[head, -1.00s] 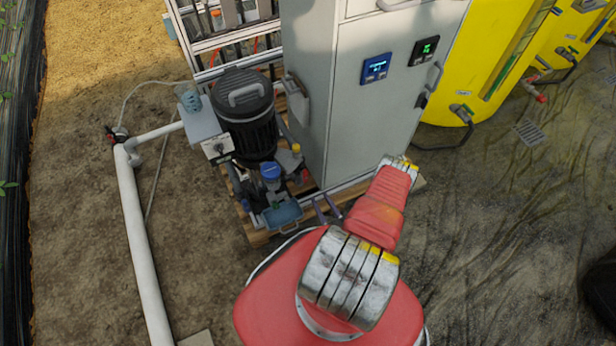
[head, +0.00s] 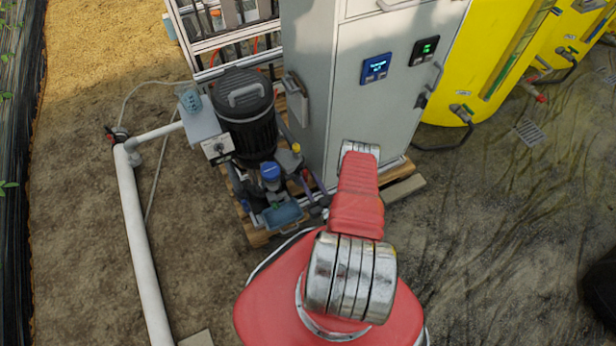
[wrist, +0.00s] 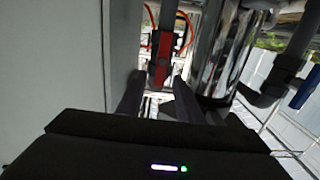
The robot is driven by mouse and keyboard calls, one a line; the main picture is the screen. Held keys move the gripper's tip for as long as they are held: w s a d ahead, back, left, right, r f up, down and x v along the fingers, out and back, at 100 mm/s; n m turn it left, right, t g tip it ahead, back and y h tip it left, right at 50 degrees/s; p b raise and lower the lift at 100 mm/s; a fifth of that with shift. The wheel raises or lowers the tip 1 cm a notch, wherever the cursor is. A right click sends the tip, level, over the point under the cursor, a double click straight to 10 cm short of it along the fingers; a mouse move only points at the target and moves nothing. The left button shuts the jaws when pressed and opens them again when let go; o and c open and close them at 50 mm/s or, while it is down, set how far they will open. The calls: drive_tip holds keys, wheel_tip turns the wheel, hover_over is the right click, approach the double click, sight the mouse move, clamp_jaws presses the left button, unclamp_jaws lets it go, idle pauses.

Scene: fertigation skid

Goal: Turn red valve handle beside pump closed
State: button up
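In the wrist view a red upright handle (wrist: 162,68) on a dark body stands ahead of my gripper (wrist: 157,85), between the lines of its two dark fingers. The fingers are apart with nothing visibly held; I cannot tell whether the handle is within their reach. In the head view the black-topped pump (head: 246,118) stands on a pallet left of the grey cabinet (head: 338,100).
The cabinet wall (wrist: 55,65) is close on the left in the wrist view, and a shiny cylinder (wrist: 225,50) is close on the right. White pipe (head: 138,235) runs along the ground left of the pump. Yellow tanks (head: 480,70) stand at the right.

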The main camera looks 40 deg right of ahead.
sight(304, 175)
drive_tip(key=shift+x, duration=1.25)
drive_tip(key=shift+c, duration=0.2)
clamp_jaws()
drive_tip(key=shift+d, duration=0.1)
